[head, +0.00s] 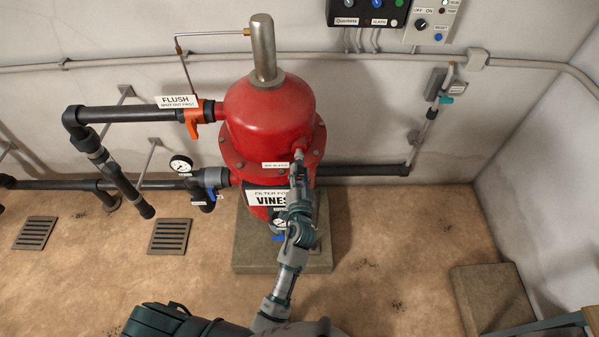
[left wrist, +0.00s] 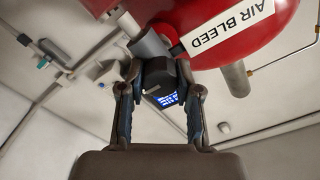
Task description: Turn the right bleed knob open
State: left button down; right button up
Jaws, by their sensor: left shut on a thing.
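The red filter tank (head: 268,112) stands upright in the middle of the head view. A white AIR BLEED label (left wrist: 230,34) is on it, and the bleed knob (left wrist: 154,76) sits beside the label at the end of a grey stem (left wrist: 150,44). The knob is dark, with blue and white marking on its face. My left gripper (head: 298,163) reaches up from below to the tank's right side. In the left wrist view its two fingers are closed on opposite sides of the knob. In the head view the gripper mostly hides the knob. My right gripper is not in view.
An orange flush valve (head: 196,118), a pressure gauge (head: 181,164) and dark pipes are left of the tank. The tank stands on a plinth (head: 243,246). A control box (head: 368,12) is on the wall above. A block (head: 492,297) stands at lower right; floor between is open.

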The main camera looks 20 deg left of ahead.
aim_at(301, 171)
pick_arm(q)
jog(key=shift+f, duration=0.3)
jog(key=c, duration=0.8)
grip_release()
jog(key=shift+d+r, duration=0.1)
jog(key=shift+r, duration=0.1)
notch_tip(301, 171, up, 10)
jog(key=shift+d+f, duration=0.1)
